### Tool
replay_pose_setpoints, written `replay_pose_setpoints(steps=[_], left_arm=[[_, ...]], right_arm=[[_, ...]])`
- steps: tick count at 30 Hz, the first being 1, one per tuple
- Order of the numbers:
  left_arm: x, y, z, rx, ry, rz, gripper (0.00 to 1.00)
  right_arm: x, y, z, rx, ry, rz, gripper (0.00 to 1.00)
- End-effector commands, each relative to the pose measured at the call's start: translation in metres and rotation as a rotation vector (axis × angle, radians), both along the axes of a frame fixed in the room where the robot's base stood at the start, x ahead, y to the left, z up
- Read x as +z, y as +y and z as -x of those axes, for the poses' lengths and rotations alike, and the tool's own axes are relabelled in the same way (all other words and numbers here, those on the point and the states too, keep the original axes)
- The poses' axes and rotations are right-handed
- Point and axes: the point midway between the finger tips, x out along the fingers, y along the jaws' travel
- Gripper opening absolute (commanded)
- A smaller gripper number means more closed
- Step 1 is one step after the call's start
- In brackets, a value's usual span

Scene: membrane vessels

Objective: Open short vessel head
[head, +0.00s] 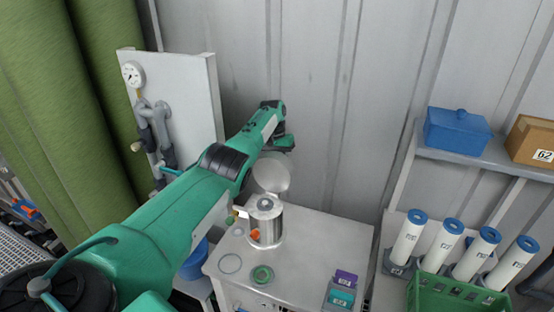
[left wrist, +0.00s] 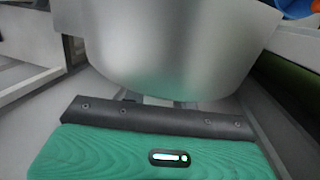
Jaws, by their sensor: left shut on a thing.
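The short vessel (head: 265,228) is a small metal cylinder standing upright on the white table, with an orange part low on its side. Its round, pale grey head (head: 271,175) stands raised and steeply tilted above and behind the body, so the vessel's top shows, with a dark-centred round piece in it. My left arm reaches over from the left, and its wrist end is just behind the raised head. In the left wrist view, my left gripper (left wrist: 155,100) is shut at the lower edge of a large, curved metal surface, seemingly the head. The exact grip is hidden. My right gripper is not in view.
The white table (head: 300,270) also holds a green ring (head: 262,275), a thin pale ring (head: 230,264) and purple and teal boxes (head: 343,288). A gauge panel (head: 185,110) stands at left. White cartridges (head: 409,240) and a green crate (head: 450,298) stand at right.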

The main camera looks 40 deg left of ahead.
Motion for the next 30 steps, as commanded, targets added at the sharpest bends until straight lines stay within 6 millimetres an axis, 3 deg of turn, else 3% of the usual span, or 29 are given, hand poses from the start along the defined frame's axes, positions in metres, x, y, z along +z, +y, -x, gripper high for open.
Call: replay_pose_setpoints(steps=[12, 13, 16, 30], left_arm=[[-0.0031, -0.0019, 0.0009, 0.000, 0.007, 0.001, 0.00], [-0.0031, -0.0019, 0.0009, 0.000, 0.007, 0.001, 0.29], [-0.0031, -0.0020, 0.0010, 0.000, 0.007, 0.001, 0.48], [0.0060, -0.0019, 0.0005, 0.001, 0.006, 0.001, 0.48]], right_arm=[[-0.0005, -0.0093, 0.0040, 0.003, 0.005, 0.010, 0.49], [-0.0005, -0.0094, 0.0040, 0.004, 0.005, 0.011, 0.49], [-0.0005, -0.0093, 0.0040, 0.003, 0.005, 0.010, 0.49], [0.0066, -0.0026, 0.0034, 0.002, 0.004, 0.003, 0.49]])
